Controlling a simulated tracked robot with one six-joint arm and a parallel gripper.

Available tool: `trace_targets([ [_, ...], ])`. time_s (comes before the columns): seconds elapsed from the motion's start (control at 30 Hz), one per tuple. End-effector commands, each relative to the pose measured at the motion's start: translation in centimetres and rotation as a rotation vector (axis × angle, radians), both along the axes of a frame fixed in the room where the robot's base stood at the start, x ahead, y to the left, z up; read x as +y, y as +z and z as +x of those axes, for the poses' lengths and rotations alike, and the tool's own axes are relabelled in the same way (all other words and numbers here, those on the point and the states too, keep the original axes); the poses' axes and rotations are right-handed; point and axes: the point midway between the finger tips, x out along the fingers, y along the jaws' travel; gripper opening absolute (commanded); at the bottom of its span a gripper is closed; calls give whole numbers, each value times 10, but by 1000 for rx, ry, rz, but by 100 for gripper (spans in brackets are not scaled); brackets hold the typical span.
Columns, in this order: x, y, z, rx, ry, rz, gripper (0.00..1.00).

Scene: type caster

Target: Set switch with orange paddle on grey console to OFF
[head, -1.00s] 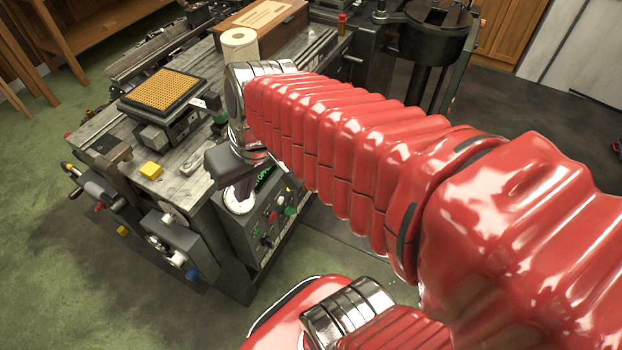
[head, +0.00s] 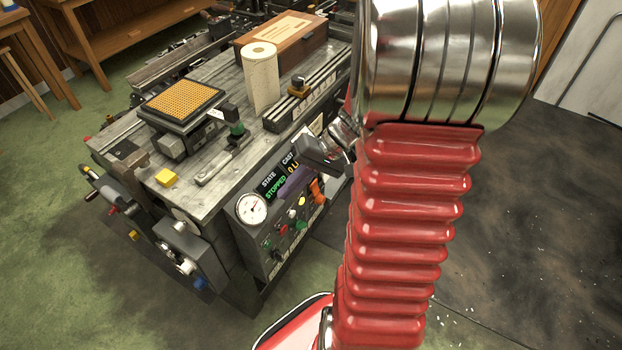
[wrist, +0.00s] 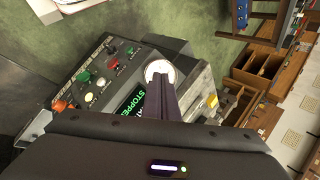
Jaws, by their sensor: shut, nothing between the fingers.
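The grey console (head: 266,246) is the sloped panel on the front of the machine bench. Its switch with the orange paddle (head: 317,190) is at the panel's right end in the head view, and at the left of the panel in the wrist view (wrist: 62,104). I cannot read the paddle's setting or its labels. My gripper (head: 284,192) is shut and empty, with its dark fingers in front of the display, left of the paddle and apart from it. In the wrist view the closed fingers (wrist: 163,84) overlap the white gauge, away from the paddle.
A green display (head: 276,188) reads STOPPED. A white gauge (head: 252,208) and several coloured buttons and knobs share the panel. A paper roll (head: 261,80) and a wooden box (head: 283,42) stand on the bench above. Floor in front of the console is open.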

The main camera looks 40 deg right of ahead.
Motion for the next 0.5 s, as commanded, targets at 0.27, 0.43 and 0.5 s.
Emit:
trace_targets([
  [0.27,-54,-41,6,-66,-154,152,0],
  [0.43,-89,-67,4,-126,-259,225,0],
  [0.5,-104,-79,2,-153,-305,252,0],
])
